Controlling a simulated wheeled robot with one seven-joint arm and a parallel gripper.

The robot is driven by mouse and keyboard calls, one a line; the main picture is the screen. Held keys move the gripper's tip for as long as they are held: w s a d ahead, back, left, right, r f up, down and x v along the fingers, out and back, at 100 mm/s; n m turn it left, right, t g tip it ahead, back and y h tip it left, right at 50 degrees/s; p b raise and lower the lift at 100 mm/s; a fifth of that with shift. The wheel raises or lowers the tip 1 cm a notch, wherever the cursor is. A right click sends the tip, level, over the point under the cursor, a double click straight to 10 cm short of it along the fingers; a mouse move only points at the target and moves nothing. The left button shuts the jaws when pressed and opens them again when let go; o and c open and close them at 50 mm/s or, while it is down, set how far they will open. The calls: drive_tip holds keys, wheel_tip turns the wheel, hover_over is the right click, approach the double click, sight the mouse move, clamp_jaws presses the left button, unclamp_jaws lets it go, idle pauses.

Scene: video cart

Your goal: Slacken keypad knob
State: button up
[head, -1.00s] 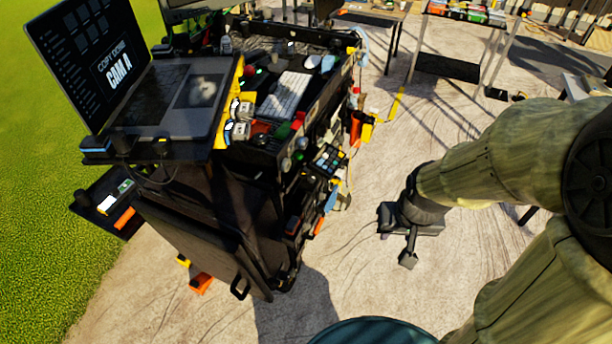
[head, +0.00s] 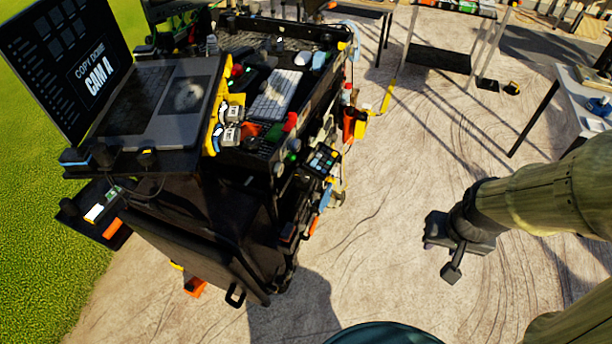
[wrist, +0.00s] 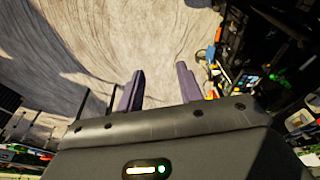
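The keypad (head: 322,160), a small dark panel with lit coloured buttons, is mounted on the right side of the black video cart. It also shows at the right in the wrist view (wrist: 248,79). Its knob is too small to make out for certain; small round knobs sit just left of the keypad in the head view. My gripper (head: 447,262) hangs over the bare ground, well to the right of the cart and apart from it. In the wrist view its two fingers (wrist: 159,88) stand apart with nothing between them.
The cart carries a laptop (head: 160,100), a white keyboard (head: 276,95) and several cables and small devices along its side. An orange item (head: 348,122) hangs at its right edge. A white table (head: 580,110) stands at the far right. Open ground lies between cart and gripper.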

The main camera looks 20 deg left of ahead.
drive_tip(key=shift+o, duration=0.4)
drive_tip(key=o, duration=0.4)
drive_tip(key=shift+w+f, duration=0.1)
drive_tip(key=shift+f, duration=0.05)
drive_tip(key=w+a+f+t+b, duration=0.1)
drive_tip(key=w+a+f+b, duration=0.1)
drive_tip(key=w+f+b, duration=0.1)
drive_tip(key=w+a+f+t+y+b, duration=0.1)
drive_tip(key=w+a+f+b, duration=0.1)
drive_tip(key=w+f, duration=0.1)
drive_tip(key=w+a+f+m+t+b, duration=0.1)
drive_tip(key=w+a+f+b, duration=0.1)
drive_tip(key=f, duration=0.3)
drive_tip(key=shift+w+a+b, duration=0.35)
drive_tip(key=shift+w+b, duration=0.15)
drive_tip(key=shift+b, duration=0.35)
drive_tip(key=w+a+f+m+t+y+b, duration=0.1)
drive_tip(key=a+f+m+t+y+b, duration=0.2)
drive_tip(key=a+f+b, duration=0.3)
drive_tip(key=w+a+f+m+t+y+b, duration=0.2)
drive_tip(key=a+f+m+t+y+b, duration=0.2)
drive_tip(key=a+b, duration=0.5)
drive_tip(key=w+a+f+m+t+y+b, duration=0.2)
drive_tip(key=a+f+m+t+y+b, duration=0.1)
drive_tip(key=a+f+m+b, duration=0.3)
drive_tip(key=shift+w+a+f+t+b, duration=0.2)
drive_tip(key=shift+a+f+t+b, duration=0.8)
drive_tip(key=shift+a+f, duration=0.3)
drive_tip(key=shift+w, duration=0.1)
